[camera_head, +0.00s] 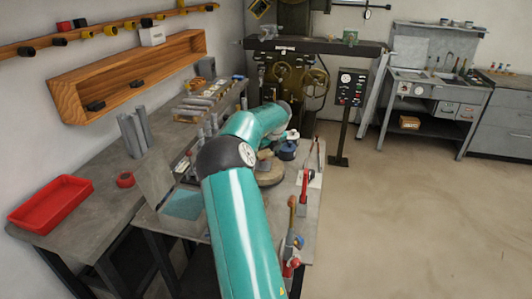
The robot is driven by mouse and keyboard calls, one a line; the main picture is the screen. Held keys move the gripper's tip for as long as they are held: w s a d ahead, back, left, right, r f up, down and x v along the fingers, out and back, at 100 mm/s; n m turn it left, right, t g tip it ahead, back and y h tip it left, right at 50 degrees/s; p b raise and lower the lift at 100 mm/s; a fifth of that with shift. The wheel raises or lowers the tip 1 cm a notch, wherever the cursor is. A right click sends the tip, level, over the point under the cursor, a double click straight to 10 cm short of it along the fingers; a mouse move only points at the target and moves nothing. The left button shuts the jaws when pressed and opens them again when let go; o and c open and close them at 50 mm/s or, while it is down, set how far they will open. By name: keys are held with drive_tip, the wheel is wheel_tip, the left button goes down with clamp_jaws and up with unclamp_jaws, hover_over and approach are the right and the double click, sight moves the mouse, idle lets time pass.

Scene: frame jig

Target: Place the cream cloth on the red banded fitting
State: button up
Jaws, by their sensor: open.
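My teal arm reaches over the workbench. My gripper (290,138) is small at its far end and partly hidden by the arm; it is open, above the bench near a blue object (287,151) and a round tan disc (270,174). A small tan piece (265,154) lies by the disc; I cannot tell whether it is the cream cloth. Red-marked pieces stand along the bench's right edge, one in the middle (304,187) and one nearer (291,266); I cannot tell which, if any, is the red banded fitting.
A red tray (50,203) and a red ring (125,180) lie on the grey bench (95,228) at left. Metal pieces (133,133) stand behind. A wooden shelf (130,75) hangs on the wall. A dark machine (290,75) stands at the back. The floor (420,220) at right is clear.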

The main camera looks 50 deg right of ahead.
drive_tip(key=v, duration=1.2)
drive_tip(key=w+a+r+n+t+y, duration=0.1)
drive_tip(key=a+r+n, duration=0.1)
drive_tip(key=a+n, duration=0.5)
drive_tip(key=a+r+n+y, duration=0.1)
drive_tip(key=a+r+n, duration=0.2)
drive_tip(key=a, duration=0.8)
drive_tip(key=s+a+r+n+y, duration=0.1)
drive_tip(key=s+a+n, duration=0.3)
drive_tip(key=a+n, duration=0.75)
drive_tip(key=s+a+n, duration=0.3)
drive_tip(key=a+n, duration=0.4)
drive_tip(key=a, duration=0.9)
drive_tip(key=s+a+f+n+h, duration=0.1)
drive_tip(key=s+a+f+n, duration=0.2)
drive_tip(key=s+a+n, duration=0.6)
drive_tip(key=a+n, duration=0.1)
drive_tip(key=n, duration=0.2)
drive_tip(key=shift+s+f, duration=0.25)
drive_tip(key=shift+f, duration=0.15)
